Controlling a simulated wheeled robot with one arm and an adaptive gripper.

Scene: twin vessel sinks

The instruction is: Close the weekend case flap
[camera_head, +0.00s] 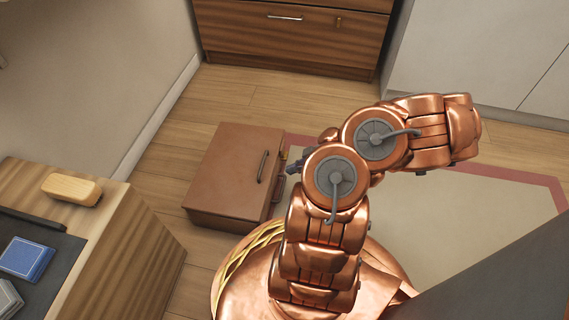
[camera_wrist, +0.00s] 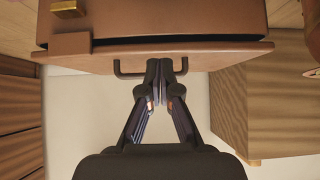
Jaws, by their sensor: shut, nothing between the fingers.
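The weekend case is a brown box (camera_head: 232,165) on the wood floor, left of my arm in the head view. In the wrist view its body (camera_wrist: 200,14) fills the top, with a brass latch (camera_wrist: 68,8). The flap (camera_wrist: 215,56) is a wide brown panel below it, with a dark gap between the two. A dark handle (camera_wrist: 128,75) is on the flap; it also shows in the head view (camera_head: 262,166). My gripper (camera_wrist: 167,66) is shut and empty, its fingertips at the handle's middle. Contact is unclear. In the head view, my arm partly hides the gripper (camera_head: 292,166).
A wooden counter (camera_head: 125,235) with a tan brush-like block (camera_head: 72,188) stands at left. A wood drawer cabinet (camera_head: 290,40) is behind the case. A pale rug with a red border (camera_head: 545,183) lies at right.

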